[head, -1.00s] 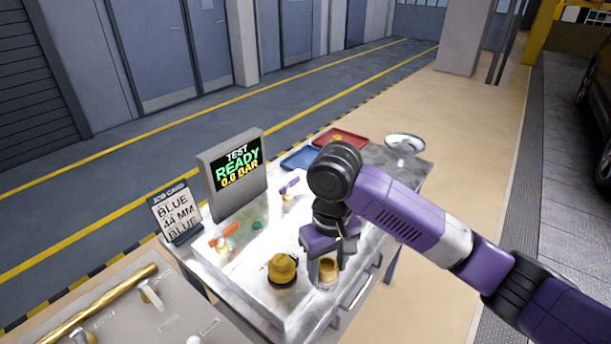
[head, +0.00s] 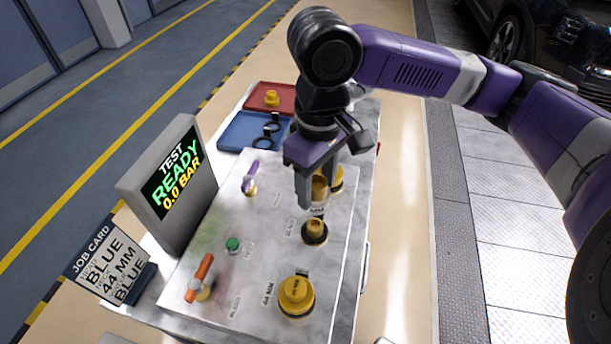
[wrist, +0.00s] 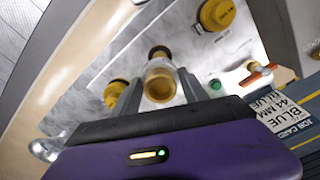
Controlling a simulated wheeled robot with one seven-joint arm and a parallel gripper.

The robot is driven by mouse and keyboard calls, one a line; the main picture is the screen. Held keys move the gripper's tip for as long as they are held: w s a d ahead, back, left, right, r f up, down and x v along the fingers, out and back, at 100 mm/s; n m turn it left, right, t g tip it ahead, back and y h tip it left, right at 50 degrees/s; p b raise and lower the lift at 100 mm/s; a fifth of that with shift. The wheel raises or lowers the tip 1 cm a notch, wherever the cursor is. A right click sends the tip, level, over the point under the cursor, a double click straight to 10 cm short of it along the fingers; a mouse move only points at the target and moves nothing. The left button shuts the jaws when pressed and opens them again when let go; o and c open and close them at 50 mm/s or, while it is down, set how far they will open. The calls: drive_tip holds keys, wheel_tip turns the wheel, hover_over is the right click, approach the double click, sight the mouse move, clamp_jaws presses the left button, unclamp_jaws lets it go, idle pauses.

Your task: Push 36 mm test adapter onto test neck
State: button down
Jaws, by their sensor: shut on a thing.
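My gripper (head: 313,192) is shut on a brass, cup-like adapter (head: 319,187), held above the white test panel. In the wrist view the adapter (wrist: 160,82) sits between the two fingers. A small brass neck with a dark base ring (head: 315,231) stands upright on the panel, below the adapter in the head view. It also shows just past the adapter in the wrist view (wrist: 159,53). The adapter and this neck look apart; the exact height gap cannot be told. The neck's size label is unreadable.
A yellow-capped neck (head: 296,294) stands nearer, another (head: 337,178) partly behind my gripper. An orange-handled valve (head: 201,277), green button (head: 233,245) and purple-handled valve (head: 250,176) are left. The display (head: 176,185) reads READY 0.0 BAR; the job card (head: 108,262) reads BLUE 44 MM BLUE.

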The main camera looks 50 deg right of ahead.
drive_tip(key=shift+s, duration=0.1)
idle(0.3)
drive_tip(key=b, duration=0.4)
hover_over(316, 224)
drive_tip(key=shift+f, duration=2.95)
drive_tip(key=shift+p, duration=0.8)
drive_tip(key=shift+f+b, duration=1.05)
drive_tip(key=shift+f, duration=0.55)
drive_tip(key=c, duration=0.5)
unclamp_jaws()
drive_tip(key=shift+r, duration=0.1)
